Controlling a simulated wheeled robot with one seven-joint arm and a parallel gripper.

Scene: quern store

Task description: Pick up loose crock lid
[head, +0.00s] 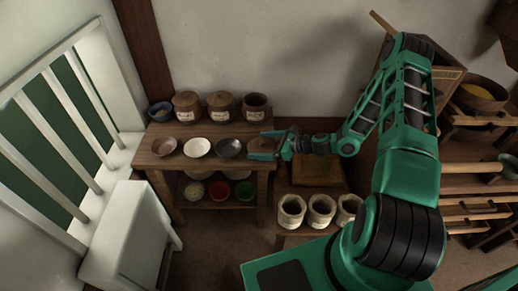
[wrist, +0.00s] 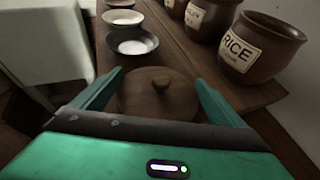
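The loose crock lid (wrist: 158,98), round brown wood with a small knob, lies on the wooden table in the wrist view. My gripper (wrist: 159,77) is open, with one teal finger on each side of the lid. I cannot tell whether the fingers touch it. My gripper's body hides the lid's near edge. In the head view my gripper (head: 257,145) is at the table's right end, where the lid is mostly hidden. The open crock labelled RICE (wrist: 258,50) stands without a lid at the right; it also shows in the head view (head: 256,107).
Two lidded crocks (head: 187,107) (head: 221,106) and a blue bowl (head: 161,112) stand along the table's back. A brown bowl (head: 164,146), a white bowl (head: 197,148) and a dark bowl (head: 229,148) line the front. Several sacks (head: 321,210) stand at the lower right.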

